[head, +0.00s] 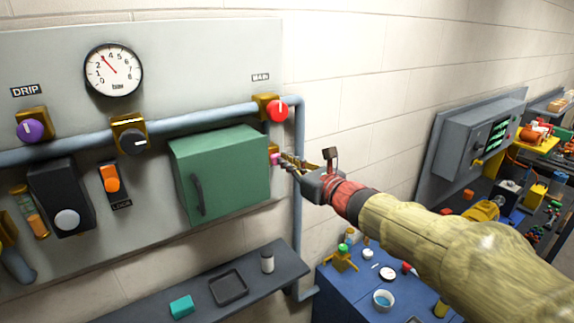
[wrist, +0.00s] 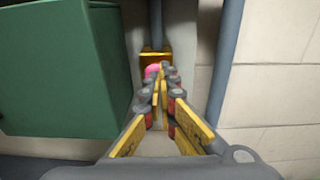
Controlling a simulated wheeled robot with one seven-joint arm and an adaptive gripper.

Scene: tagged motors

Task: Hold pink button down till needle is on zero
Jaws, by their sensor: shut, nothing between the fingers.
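The pink button (head: 274,155) sits on a brass mount to the right of the green box; in the wrist view the button (wrist: 151,70) shows at the fingertips, partly covered by them. My gripper (head: 285,158) is shut and empty, its tips pointing at the button from the right; in the wrist view the fingertips (wrist: 163,72) overlap the button's right side. I cannot tell whether they touch or press it. The round bar gauge (head: 113,70) is at the upper left. Its red needle points up and left, near 3.
The green box (head: 222,172) juts out close to my gripper's left. A blue-grey pipe (head: 299,200) runs down on the right of the button. A red MAIN knob (head: 277,109) is above it. A shelf (head: 245,297) with a tray is below.

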